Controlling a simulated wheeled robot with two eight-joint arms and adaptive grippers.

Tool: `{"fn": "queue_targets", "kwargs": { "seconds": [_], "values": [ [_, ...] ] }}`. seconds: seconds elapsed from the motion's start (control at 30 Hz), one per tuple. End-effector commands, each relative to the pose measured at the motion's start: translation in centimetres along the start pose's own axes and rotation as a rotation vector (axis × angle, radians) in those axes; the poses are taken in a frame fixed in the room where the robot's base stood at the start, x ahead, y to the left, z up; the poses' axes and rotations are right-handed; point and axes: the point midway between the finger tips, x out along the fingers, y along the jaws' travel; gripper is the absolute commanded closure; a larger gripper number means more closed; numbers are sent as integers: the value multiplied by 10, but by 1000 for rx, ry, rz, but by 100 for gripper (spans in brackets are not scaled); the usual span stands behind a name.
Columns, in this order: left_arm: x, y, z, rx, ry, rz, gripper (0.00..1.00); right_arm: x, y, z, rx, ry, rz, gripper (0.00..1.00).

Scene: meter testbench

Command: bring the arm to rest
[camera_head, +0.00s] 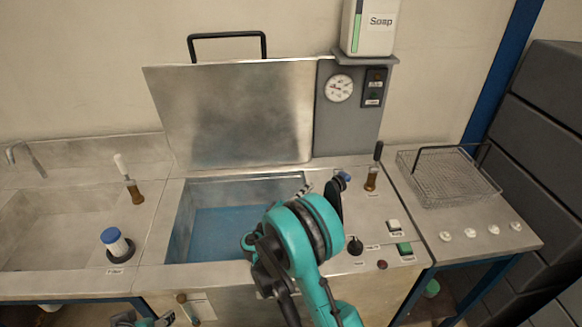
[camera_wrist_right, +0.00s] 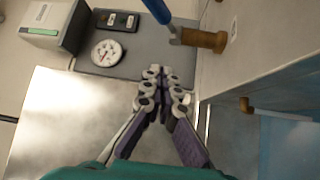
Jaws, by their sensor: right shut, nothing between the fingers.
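My right arm reaches in from the bottom of the head view, with its teal wrist over the front right of the open water tank (camera_head: 182,225). My right gripper (camera_head: 306,190) is mostly hidden behind that wrist. In the right wrist view its fingers (camera_wrist_right: 155,73) meet at the tips, shut and empty, in front of the grey panel with the gauge. The fingers hold nothing. A small part of my left gripper (camera_head: 150,321) shows at the bottom left edge; its fingers are cut off, so I cannot tell its state.
The raised metal lid (camera_head: 235,115) stands behind the tank. The gauge (camera_head: 339,88) and soap dispenser (camera_head: 370,28) are at the back. A wire basket (camera_head: 447,180) sits right. A blue-capped jar (camera_head: 116,243) and a brown-based brush (camera_head: 133,190) stand left. A brown fitting (camera_wrist_right: 205,40) is near the fingers.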

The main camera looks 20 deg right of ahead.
Motion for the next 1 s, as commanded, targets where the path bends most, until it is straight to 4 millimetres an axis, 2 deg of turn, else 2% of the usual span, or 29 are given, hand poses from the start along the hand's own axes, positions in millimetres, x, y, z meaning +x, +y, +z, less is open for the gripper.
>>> {"fn": "queue_targets", "kwargs": {
  "seconds": [0.27,0.4,0.53,0.67,0.77,1.0],
  "values": [
    [0,0,0,0,0,0,40,5,8,8,23,-8,-76,100],
    [0,0,0,0,0,0,40,5,20,27,82,-25,-251,100],
    [0,0,0,0,0,0,40,-8,29,52,163,-41,-445,100],
    [0,0,0,0,0,0,40,-33,35,78,253,-53,-633,100],
    [0,0,0,0,0,0,40,-61,39,98,333,-60,-773,100],
    [0,0,0,0,0,0,40,-144,44,140,550,-72,-1089,100]
  ]
}}
